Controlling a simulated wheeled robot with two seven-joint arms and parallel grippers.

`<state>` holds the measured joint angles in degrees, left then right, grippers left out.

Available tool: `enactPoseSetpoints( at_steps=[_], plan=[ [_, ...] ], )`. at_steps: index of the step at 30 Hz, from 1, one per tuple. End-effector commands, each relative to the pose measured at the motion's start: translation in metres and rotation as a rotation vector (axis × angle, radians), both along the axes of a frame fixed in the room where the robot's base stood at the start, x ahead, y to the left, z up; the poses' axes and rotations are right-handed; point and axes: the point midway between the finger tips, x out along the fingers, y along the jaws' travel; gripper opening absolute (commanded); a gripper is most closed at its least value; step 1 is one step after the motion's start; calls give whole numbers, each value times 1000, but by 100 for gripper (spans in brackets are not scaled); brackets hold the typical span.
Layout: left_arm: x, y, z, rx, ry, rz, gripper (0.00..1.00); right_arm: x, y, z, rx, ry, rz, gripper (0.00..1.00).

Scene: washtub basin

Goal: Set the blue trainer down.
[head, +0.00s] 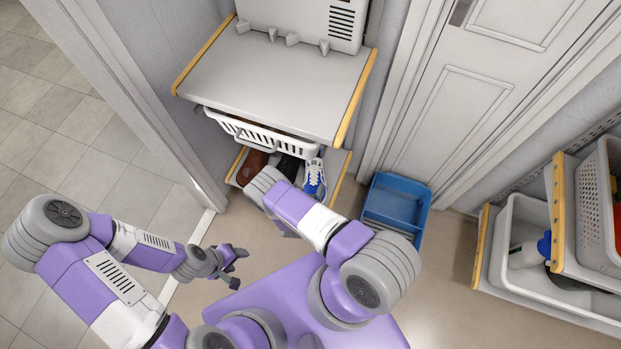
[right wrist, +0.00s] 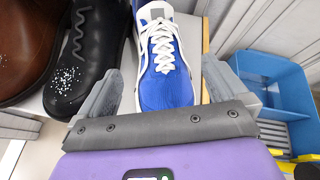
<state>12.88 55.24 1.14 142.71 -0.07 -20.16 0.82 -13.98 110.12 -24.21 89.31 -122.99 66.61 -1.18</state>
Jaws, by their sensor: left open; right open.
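The blue trainer (head: 314,179) with white laces rests on the low shelf under the white basket in the head view. In the right wrist view the trainer (right wrist: 165,62) points toward me, toe nearest. My right gripper (right wrist: 168,85) is open, its fingers on either side of the trainer's toe and apart from it. In the head view my right forearm reaches to the shelf and hides this gripper. My left gripper (head: 236,266) is open and empty above the floor at lower left.
A black shoe (right wrist: 85,60) and a brown shoe (right wrist: 25,45) sit left of the trainer. A blue bin (head: 395,207) stands right of the shelf. A white tub (head: 520,265) stands far right.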

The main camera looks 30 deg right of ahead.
Motion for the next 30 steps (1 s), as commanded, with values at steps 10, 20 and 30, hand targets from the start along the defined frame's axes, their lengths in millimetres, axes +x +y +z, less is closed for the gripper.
enactPoseSetpoints(
  at_steps=[10,20,30],
  plan=[
    [0,0,9,0,0,0,56,-17,16,11,0,0,0,100],
    [0,0,9,0,0,0,56,-17,16,11,0,0,0,100],
    [0,0,14,0,0,0,56,-35,-1,20,29,32,-144,100]
  ],
)
